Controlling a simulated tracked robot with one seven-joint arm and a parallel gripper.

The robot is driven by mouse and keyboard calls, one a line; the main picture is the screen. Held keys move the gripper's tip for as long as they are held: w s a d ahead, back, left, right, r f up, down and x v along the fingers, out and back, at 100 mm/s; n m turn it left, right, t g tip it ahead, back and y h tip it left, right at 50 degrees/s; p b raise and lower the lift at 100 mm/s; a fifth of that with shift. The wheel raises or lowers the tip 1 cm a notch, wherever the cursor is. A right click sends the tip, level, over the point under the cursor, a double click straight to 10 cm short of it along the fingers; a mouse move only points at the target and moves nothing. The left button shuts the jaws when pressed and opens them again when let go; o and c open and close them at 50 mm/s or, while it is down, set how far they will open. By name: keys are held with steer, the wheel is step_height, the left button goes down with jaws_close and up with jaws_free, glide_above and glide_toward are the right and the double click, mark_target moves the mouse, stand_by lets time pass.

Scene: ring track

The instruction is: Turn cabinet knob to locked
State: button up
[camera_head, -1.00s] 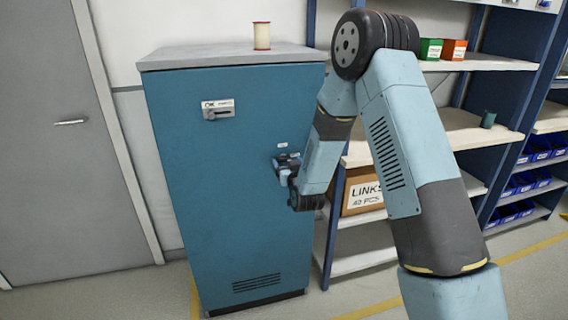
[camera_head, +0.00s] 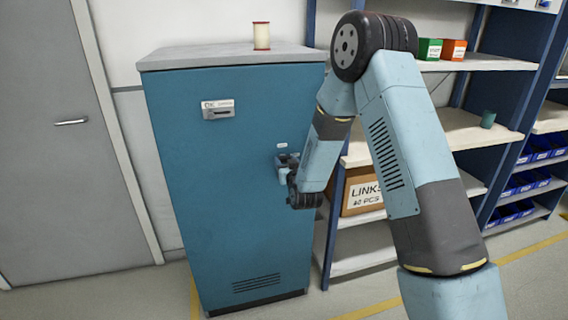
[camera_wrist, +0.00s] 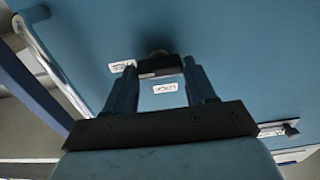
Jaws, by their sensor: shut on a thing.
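The blue cabinet (camera_head: 225,200) stands in the middle of the head view. My gripper (camera_head: 284,163) is at the right side of its front and partly hides the knob there. In the wrist view my gripper (camera_wrist: 160,68) is shut on the dark cabinet knob (camera_wrist: 158,65), with a finger on each side. A white label that appears to read LOCK (camera_wrist: 165,88) shows upside down between the fingers, apart from the knob's bar. A second white label (camera_wrist: 122,66), hard to read, sits by the left fingertip, near the bar's left end.
A latch plate (camera_head: 218,109) is at the cabinet's upper left. A spool (camera_head: 261,36) stands on the cabinet top. Shelves (camera_head: 450,130) with a LINKS box (camera_head: 362,192) are close on the right, behind my arm. A grey door (camera_head: 60,180) is on the left.

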steer(key=shift+a, duration=0.45)
steer(key=shift+c, duration=0.2)
steer(key=shift+d, duration=0.3)
steer(key=shift+n, duration=0.4)
steer(key=n, duration=0.3)
steer(key=shift+n, duration=0.4)
steer(key=n, duration=0.4)
steer(key=shift+s+a+n, duration=0.1)
steer(key=shift+a+n, duration=0.05)
steer(key=shift+n, duration=0.25)
steer(key=n, duration=0.4)
steer(key=shift+a+f, duration=0.1)
steer(key=shift+f, duration=0.05)
steer(key=n, duration=0.4)
steer(key=shift+s+f, duration=0.1)
steer(key=shift+n, duration=0.5)
